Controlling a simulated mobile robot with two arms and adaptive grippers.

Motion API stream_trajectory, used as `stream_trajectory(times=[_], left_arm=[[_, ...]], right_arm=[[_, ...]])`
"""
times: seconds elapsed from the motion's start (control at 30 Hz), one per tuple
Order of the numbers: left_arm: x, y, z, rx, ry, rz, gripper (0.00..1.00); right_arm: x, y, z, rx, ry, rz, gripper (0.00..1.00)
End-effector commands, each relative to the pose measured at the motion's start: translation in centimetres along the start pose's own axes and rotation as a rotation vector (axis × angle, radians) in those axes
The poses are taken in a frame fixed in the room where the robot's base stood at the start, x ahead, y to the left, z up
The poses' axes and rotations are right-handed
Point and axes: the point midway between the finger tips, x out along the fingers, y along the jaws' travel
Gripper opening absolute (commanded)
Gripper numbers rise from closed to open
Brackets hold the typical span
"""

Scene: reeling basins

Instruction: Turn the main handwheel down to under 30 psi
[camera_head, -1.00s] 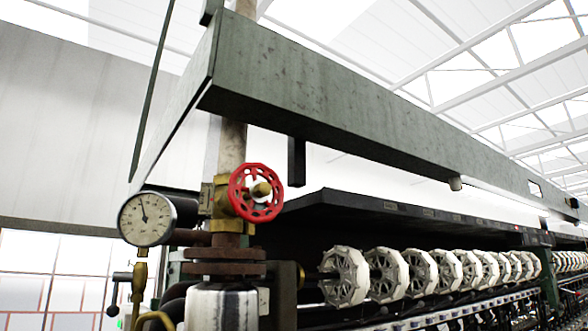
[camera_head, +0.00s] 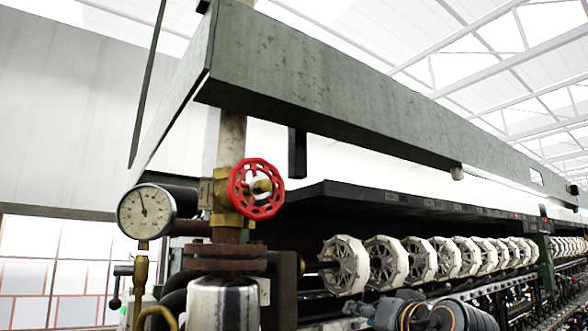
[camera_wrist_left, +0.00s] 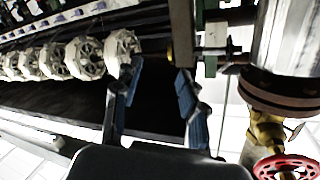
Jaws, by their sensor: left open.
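The red handwheel (camera_head: 256,189) sits on a brass valve on a vertical pipe, left of centre in the head view. It also shows at the lower right corner of the left wrist view (camera_wrist_left: 286,168). A round white pressure gauge (camera_head: 146,212) is left of the valve; its needle points up and slightly left, and its numbers are too small to read. My left gripper (camera_wrist_left: 158,85) is open and empty in the wrist view, its blue fingers apart, away from the wheel. Part of my left arm shows at the bottom of the head view; nothing touches the wheel.
A long green-grey beam (camera_head: 320,85) runs above the valve. A row of white reels (camera_head: 385,262) extends to the right beneath a dark canopy (camera_head: 400,205). A rusty flange (camera_head: 224,259) and a wrapped pipe (camera_head: 222,303) stand below the wheel. Space in front of the wheel looks clear.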

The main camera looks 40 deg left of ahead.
Motion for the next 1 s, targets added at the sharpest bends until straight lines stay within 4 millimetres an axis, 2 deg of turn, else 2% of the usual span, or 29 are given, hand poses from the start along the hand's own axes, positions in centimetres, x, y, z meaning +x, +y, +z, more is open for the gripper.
stream_trajectory(times=[0.03, 0.2, 0.3, 0.43, 0.53, 0.67, 1.0], left_arm=[[-1.3, -3.0, -2.5, -0.052, 0.011, -0.037, 0.41], [-5.7, -12.6, -7.8, -0.218, 0.021, -0.16, 0.41], [-8.4, -17.4, -9.7, -0.31, 0.019, -0.216, 0.41], [-11.0, -22.1, -10.8, -0.402, 0.014, -0.267, 0.41], [-12.3, -24.1, -11.1, -0.445, 0.011, -0.289, 0.41], [-12.6, -25.3, -11.2, -0.468, 0.007, -0.302, 0.41], [-8.2, -26.7, -10.9, -0.469, 0.007, -0.304, 0.41]], right_arm=[[-0.3, -0.1, 0.0, 0.0, 0.0, -0.001, 0.4], [-0.9, -0.3, -0.1, 0.001, 0.0, -0.004, 0.4], [-1.1, -0.3, -0.1, 0.001, 0.0, -0.004, 0.4], [-1.3, -0.3, -0.1, 0.001, 0.0, -0.003, 0.4], [-1.4, -0.2, -0.1, 0.001, 0.0, -0.003, 0.4], [-1.5, -0.2, -0.1, 0.002, 0.0, -0.003, 0.4], [-1.8, 0.0, -0.1, 0.001, -0.001, 0.0, 0.4]])
